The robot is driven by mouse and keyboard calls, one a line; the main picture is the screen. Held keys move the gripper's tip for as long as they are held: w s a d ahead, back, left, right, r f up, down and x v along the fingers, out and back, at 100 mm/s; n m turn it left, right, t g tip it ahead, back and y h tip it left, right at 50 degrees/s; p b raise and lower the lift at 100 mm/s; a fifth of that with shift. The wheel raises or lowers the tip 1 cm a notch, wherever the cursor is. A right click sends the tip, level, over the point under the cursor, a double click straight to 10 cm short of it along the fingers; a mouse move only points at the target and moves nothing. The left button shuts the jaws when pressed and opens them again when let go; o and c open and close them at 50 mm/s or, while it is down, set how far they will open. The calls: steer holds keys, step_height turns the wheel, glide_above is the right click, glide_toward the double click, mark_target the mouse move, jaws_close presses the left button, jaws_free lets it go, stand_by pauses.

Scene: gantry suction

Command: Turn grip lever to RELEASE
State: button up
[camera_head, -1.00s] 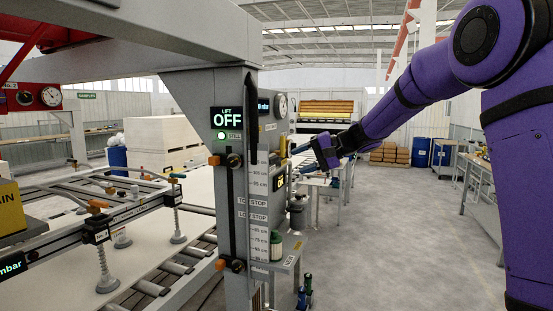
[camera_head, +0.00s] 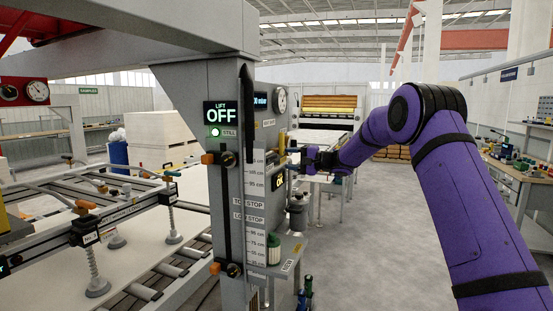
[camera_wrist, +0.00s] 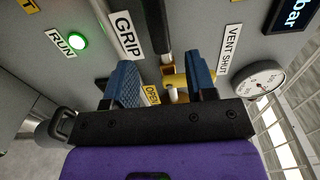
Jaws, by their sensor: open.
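My gripper (camera_head: 303,158) is open beside the right side of the grey gantry column (camera_head: 224,190). In the wrist view its two blue fingers (camera_wrist: 163,75) are apart, with a brass-yellow fitting with a pale stub (camera_wrist: 172,88) showing between and beyond them. A GRIP label (camera_wrist: 125,35) is on the grey panel to the left, beside a dark upright bar (camera_wrist: 157,25). I cannot tell which part is the grip lever or whether the fingers touch anything. A RELEASE mark is not readable.
The lift display (camera_head: 222,115) reads OFF. A small shelf (camera_head: 282,255) juts out below.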

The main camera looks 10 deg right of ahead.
mark_target(276, 157)
steer(key=x, duration=0.5)
steer(key=shift+w+a, duration=0.2)
steer(key=shift+a, duration=0.15)
jaws_close()
